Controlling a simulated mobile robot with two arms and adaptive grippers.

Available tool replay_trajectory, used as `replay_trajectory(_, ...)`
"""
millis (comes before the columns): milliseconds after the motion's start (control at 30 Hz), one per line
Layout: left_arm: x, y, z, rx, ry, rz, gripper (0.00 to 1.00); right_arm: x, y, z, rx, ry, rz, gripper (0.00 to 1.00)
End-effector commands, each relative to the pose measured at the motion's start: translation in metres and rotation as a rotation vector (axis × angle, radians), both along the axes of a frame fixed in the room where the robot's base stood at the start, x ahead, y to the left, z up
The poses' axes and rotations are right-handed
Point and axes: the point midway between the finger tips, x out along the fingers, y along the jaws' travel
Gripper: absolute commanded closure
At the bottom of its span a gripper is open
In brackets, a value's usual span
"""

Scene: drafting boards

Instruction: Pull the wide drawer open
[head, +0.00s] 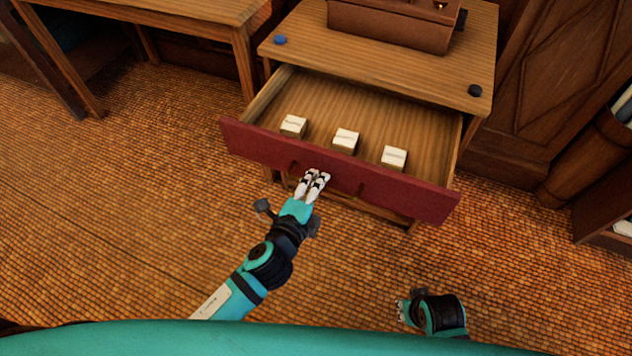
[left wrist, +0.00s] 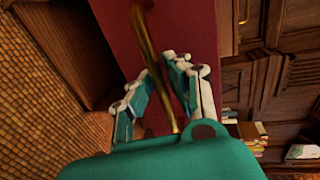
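The wide drawer (head: 390,188) has a dark red front and stands well out from the wooden cabinet, its inside showing. My left gripper (head: 318,174) is at the middle of the drawer front. In the left wrist view a brass bar handle (left wrist: 146,38) runs between the fingers of my left gripper (left wrist: 168,60), which are closed in on it against the red drawer front (left wrist: 115,30). In the head view the handle is mostly hidden by the gripper. My right gripper (head: 401,309) is low at the bottom, away from the drawer; its fingers are too small to read.
Three pale blocks (head: 345,140) lie in the drawer. The cabinet top (head: 385,62) carries a brown box (head: 392,22), a blue disc (head: 280,40) and a dark disc (head: 475,90). A wooden table (head: 190,12) stands at left. The woven floor (head: 130,210) before the drawer is clear.

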Motion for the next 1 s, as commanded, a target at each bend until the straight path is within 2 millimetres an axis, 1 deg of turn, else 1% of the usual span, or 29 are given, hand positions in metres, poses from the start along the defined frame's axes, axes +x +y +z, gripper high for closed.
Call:
replay_trajectory(33, 0.0, 0.0, 0.0, 0.0, 0.0, 0.0, 0.77, 0.0, 0.0, 0.0, 0.0, 0.0, 0.0, 1.0)
replay_trajectory(100, 0.0, 0.0, 0.0, 0.0, 0.0, -0.001, 0.68, 0.0, 0.0, 0.0, 0.0, 0.0, 0.0, 1.0)
replay_trajectory(133, 0.0, 0.0, 0.0, 0.0, 0.0, -0.001, 0.66, 0.0, 0.0, 0.0, 0.0, 0.0, 0.0, 1.0)
replay_trajectory(367, 0.0, 0.0, 0.0, -0.001, -0.001, -0.001, 0.66, 0.0, 0.0, 0.0, 0.0, -0.001, -0.001, 1.0)
replay_trajectory(467, -0.005, 0.001, 0.001, -0.002, 0.001, -0.001, 0.66, 0.0, -0.001, 0.0, -0.001, -0.001, -0.001, 1.0)
replay_trajectory(567, -0.018, 0.005, 0.002, -0.002, 0.003, -0.002, 0.66, 0.0, -0.001, 0.0, 0.0, -0.001, -0.001, 1.0)
replay_trajectory(900, -0.085, 0.027, 0.017, -0.003, 0.005, 0.0, 0.66, 0.0, 0.0, 0.0, 0.0, 0.0, 0.0, 1.0)
replay_trajectory(1000, -0.098, 0.031, 0.02, -0.002, 0.004, 0.001, 0.66, 0.0, 0.0, 0.0, 0.0, 0.0, 0.0, 1.0)
